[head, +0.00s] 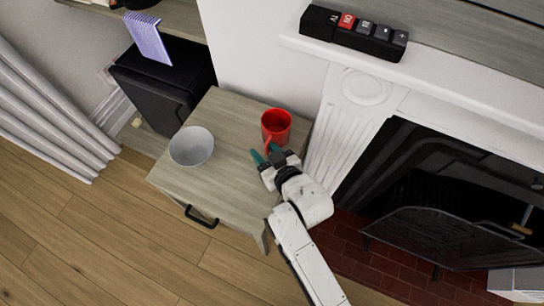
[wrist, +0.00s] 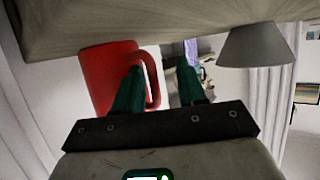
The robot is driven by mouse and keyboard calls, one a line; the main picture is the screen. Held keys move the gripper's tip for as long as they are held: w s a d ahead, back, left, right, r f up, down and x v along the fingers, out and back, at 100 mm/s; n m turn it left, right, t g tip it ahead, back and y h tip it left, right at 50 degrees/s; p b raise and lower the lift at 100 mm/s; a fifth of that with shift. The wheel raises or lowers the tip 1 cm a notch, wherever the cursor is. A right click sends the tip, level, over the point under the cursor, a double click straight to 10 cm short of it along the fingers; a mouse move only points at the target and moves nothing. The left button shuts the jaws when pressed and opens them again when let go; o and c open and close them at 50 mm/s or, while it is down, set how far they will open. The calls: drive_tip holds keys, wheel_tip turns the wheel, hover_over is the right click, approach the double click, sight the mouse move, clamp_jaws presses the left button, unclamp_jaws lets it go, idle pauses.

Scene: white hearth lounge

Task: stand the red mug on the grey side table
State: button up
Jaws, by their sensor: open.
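The red mug (head: 276,124) stands upright on the grey wooden side table (head: 232,185), near its back right edge. Its handle points towards my gripper (head: 265,153), which is open and low over the tabletop just in front of the mug. The wrist view is upside down, with the tabletop (wrist: 180,20) along the top. There the mug (wrist: 104,72) is at the left, and its handle shows between the two green fingers of my gripper (wrist: 160,88), close to the left finger. I cannot tell whether a finger touches it.
A pale bowl (head: 191,147) stands on the table's left part, clear of the mug. The white fireplace surround (head: 355,130) rises close to the table's right side. A black speaker-like box (head: 165,90) stands behind at the left. The table's front middle is bare.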

drive_tip(key=v, duration=1.1)
drive_tip(key=shift+s+d, duration=0.25)
drive_tip(key=s+d+f+m+g+h, duration=0.2)
drive_tip(key=d, duration=0.5)
drive_tip(key=s+d+f+m+g+h, duration=0.1)
drive_tip(key=d+f+h, duration=0.15)
drive_tip(key=d, duration=0.35)
drive_tip(key=s+d+m+g+h, duration=0.3)
drive_tip(key=s+d+g, duration=0.3)
drive_tip(key=s+d, duration=0.6)
drive_tip(key=s+m, duration=0.1)
drive_tip(key=s, duration=0.2)
drive_tip(key=shift+d+m+g, duration=0.3)
drive_tip(key=shift+d+g, duration=0.1)
